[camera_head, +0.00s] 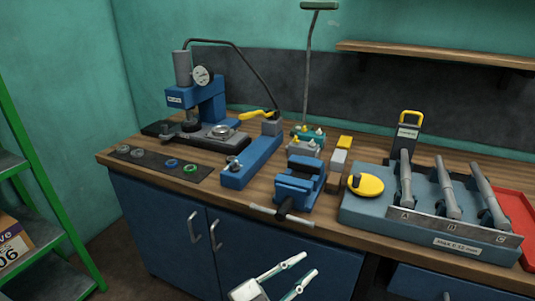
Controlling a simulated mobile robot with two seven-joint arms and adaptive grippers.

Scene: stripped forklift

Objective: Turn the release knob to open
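A blue hand pump (253,158) lies on the workbench, with a long yellow lever (257,115) at its far end. A small metal knob (234,165) sits on its near end and looks like the release knob; its turned position is too small to tell. A dark hose runs from the pump to a blue press (208,103) with a round gauge (201,76). My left gripper (306,265) is at the bottom centre, in front of the cabinet doors and below the bench edge. Its two pale fingers are apart with nothing between them. It is clear of the knob. My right gripper is out of view.
A blue vise (299,186) with a projecting handle bar (281,215) stands right of the pump. Further right are a yellow round object (365,186) and a grey tool holder (375,212). A dark mat (152,166) with several rings lies at left.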

